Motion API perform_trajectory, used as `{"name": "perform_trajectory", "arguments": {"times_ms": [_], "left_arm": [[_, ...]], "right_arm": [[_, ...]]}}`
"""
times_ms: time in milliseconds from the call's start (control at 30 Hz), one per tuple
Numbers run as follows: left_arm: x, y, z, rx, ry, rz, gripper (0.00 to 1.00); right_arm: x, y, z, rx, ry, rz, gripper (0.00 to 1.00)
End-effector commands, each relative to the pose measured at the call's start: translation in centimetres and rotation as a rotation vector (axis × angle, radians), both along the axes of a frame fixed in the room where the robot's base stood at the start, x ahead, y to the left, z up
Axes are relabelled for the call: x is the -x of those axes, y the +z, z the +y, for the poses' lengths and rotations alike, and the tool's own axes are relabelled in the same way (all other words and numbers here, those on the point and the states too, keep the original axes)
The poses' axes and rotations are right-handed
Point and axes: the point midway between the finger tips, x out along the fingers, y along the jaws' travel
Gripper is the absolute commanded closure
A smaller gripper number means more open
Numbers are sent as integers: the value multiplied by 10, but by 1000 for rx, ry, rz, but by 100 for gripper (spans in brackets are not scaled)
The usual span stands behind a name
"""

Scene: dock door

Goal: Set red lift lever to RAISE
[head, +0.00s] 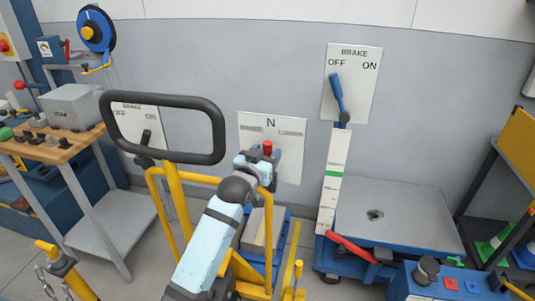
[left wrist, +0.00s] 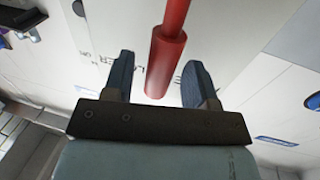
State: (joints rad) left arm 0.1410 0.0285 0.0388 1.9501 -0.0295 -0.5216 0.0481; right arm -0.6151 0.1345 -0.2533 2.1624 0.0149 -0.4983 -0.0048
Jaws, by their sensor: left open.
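The red lift lever (head: 267,147) shows as a short red tip in front of a white panel (head: 291,165) marked N on the wall. The rest of the lever is hidden by my left gripper (head: 257,158), and the smaller words on the panel are unreadable. In the left wrist view the red lever (left wrist: 166,65) has a thin rod and a thicker grip. The grip end lies between the two dark fingers of my left gripper (left wrist: 161,82), with a visible gap on both sides. The gripper is open. My right gripper is not in view.
A black-rimmed handle (head: 165,101) on a yellow frame stands left of my arm. A blue lever (head: 337,92) on a BRAKE panel (head: 355,75) is at the upper right. A grey platform (head: 410,215) with a red pedal (head: 350,247) stands below. A workbench (head: 60,150) is at left.

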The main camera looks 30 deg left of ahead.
Motion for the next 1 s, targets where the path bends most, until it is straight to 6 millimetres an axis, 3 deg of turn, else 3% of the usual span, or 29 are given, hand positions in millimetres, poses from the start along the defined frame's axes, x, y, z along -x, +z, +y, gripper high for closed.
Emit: {"name": "perform_trajectory", "arguments": {"times_ms": [400,433,600,667,1000], "left_arm": [[-11,0,1,0,0,0,48],[-11,0,1,0,0,0,50],[-10,0,1,0,0,0,89],[-10,0,1,0,0,0,100],[-9,1,4,39,0,-7,100]], "right_arm": [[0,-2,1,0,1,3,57],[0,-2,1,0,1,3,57],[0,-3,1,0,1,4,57],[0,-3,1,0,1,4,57],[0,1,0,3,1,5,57]]}}
